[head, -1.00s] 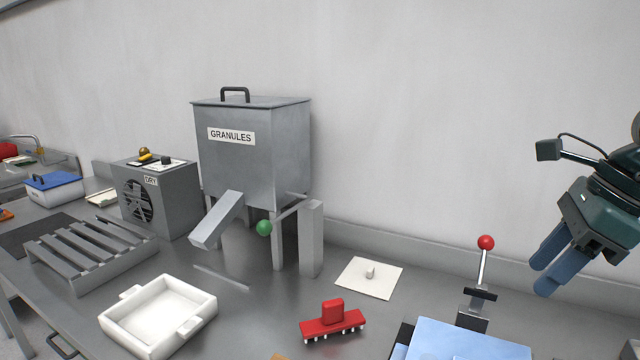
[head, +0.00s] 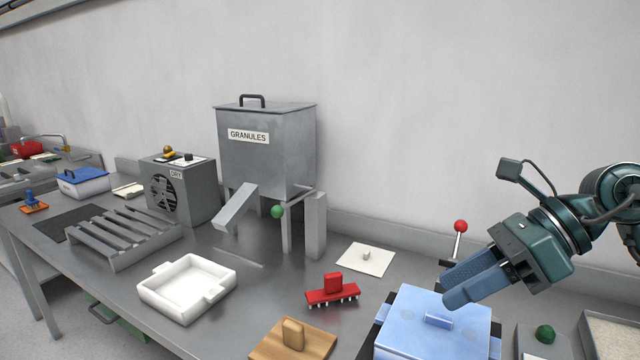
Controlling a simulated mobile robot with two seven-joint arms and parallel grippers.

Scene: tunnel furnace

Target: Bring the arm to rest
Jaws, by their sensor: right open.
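My right gripper (head: 462,286) comes in from the right in the head view. Its two blue fingers point down and left, with nothing seen between them. It is open and appears above the light blue lidded box (head: 432,327), near the lever with the red ball (head: 460,226). Whether the fingers touch the box or lever cannot be told, but they look apart from both. My left gripper does not show.
On the steel bench stand a granules hopper (head: 267,158) with a green-ball lever, a dryer box (head: 180,188), a slatted rack (head: 128,237), a white tray (head: 187,287), a red stamp-like tool (head: 332,290) and a wooden lid (head: 292,339). Bare bench (head: 262,294) lies between tray and red tool.

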